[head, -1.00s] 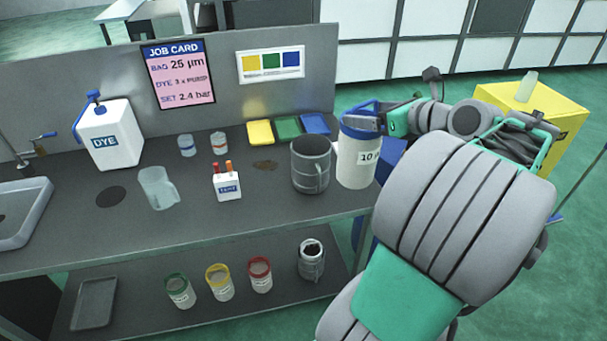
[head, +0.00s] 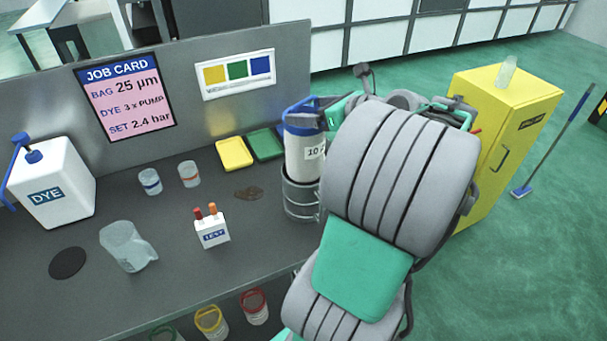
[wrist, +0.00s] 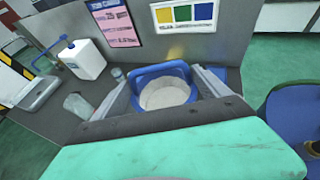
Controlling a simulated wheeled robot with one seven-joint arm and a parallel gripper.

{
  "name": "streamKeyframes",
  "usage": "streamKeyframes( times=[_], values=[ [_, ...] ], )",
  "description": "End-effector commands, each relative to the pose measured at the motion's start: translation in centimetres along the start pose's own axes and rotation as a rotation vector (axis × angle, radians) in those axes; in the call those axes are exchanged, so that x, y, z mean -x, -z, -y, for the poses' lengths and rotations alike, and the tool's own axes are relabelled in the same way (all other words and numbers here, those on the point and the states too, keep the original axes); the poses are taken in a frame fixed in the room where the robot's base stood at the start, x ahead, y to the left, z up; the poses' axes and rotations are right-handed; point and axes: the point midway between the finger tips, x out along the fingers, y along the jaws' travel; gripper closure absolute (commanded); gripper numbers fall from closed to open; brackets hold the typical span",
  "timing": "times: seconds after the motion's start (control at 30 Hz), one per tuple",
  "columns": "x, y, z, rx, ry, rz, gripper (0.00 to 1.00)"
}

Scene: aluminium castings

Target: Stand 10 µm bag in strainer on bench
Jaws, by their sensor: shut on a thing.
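My gripper (head: 318,108) is shut on the bag's blue rim. In the wrist view the bag's open blue mouth (wrist: 165,88) lies between the two fingers. My arm covers part of the strainer's right side in the head view.
Yellow (head: 234,154) and green trays lie behind. A yellow cabinet (head: 500,140) stands right. Ringed bags sit on the lower shelf.

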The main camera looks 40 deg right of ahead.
Motion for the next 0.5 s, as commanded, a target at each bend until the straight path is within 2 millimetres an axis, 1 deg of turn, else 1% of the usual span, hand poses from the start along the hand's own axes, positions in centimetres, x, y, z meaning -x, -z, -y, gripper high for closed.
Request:
streamKeyframes(
  times=[0.03, 0.2, 0.3, 0.43, 0.5],
  values=[
    [-0.7, 1.6, -0.1, -0.007, -0.004, 0.000, 0.87],
    [-2.7, 6.4, -0.1, -0.006, -0.003, 0.000, 0.87],
    [-3.5, 8.4, -0.1, -0.004, -0.001, 0.000, 0.87],
    [-4.1, 10.0, 0.0, -0.002, 0.000, 0.001, 0.87],
    [-4.6, 11.2, 0.0, -0.004, 0.001, 0.000, 0.87]
  ],
)
